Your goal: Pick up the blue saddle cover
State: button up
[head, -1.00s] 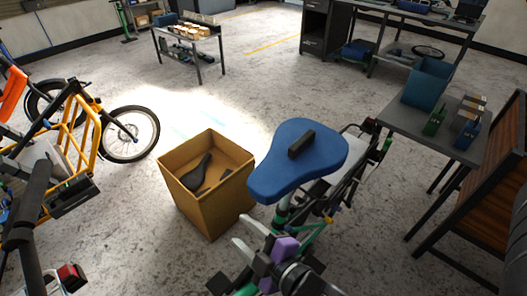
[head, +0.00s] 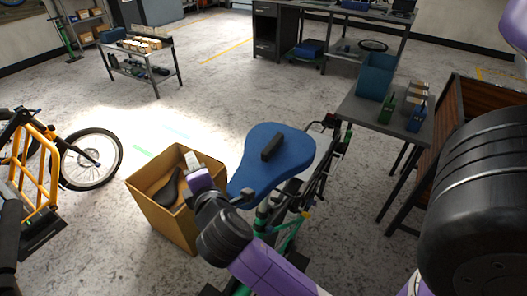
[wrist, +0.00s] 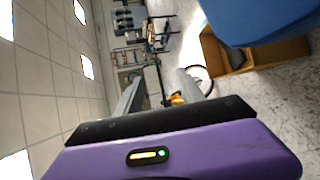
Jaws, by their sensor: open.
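The blue saddle cover (head: 273,180) sits on the bike saddle, with a black block (head: 271,146) lying on its top. My gripper (head: 200,163) is open and empty, to the left of the cover in the head view, apart from it as far as I can tell. In the wrist view the open fingers (wrist: 160,92) point out into the room, and the cover's blue underside or edge (wrist: 262,18) fills the top right corner, outside the jaws. My arm hides part of the bike below the cover.
A tan box (head: 150,212) holding a black saddle (head: 167,188) stands on the floor behind my gripper. A grey table (head: 385,122) with a blue bin (head: 375,75) is at right. A yellow cargo bike (head: 35,165) is at left. Floor beyond the saddle is open.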

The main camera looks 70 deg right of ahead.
jog(key=s+d+n+g+h, duration=0.1)
jog(key=d+g+h, duration=0.1)
jog(key=d+g, duration=0.15)
jog(key=n+g+h, duration=0.1)
jog(key=n+g, duration=0.1)
jog(key=g, duration=0.6)
send_near(269, 147)
jog(key=w+d, duration=0.2)
jog(key=w+d+r, duration=0.1)
jog(key=w+d, duration=0.1)
jog(key=d, duration=0.1)
jog(key=shift+w+p, duration=0.3)
jog(key=shift+p, duration=0.05)
jog(key=s, duration=0.1)
jog(key=n+g, duration=0.1)
jog(key=s+f, duration=0.1)
jog(key=shift+s+a+f+n+g+y, duration=0.1)
jog(key=shift+s+a+n+g+y, duration=0.2)
jog(key=shift+s+a+g, duration=0.1)
jog(key=shift+s+f+g, duration=0.25)
jog(key=shift+s, duration=0.2)
jog(key=shift+n, duration=0.3)
jog(key=shift+f+x, duration=0.15)
jog(key=shift+x, duration=1.75)
jog(key=shift+f+x, duration=0.15)
jog(key=shift+x, duration=1.75)
jog(key=shift+s+a, duration=0.15)
jog(key=shift+a, duration=0.05)
grip_shut()
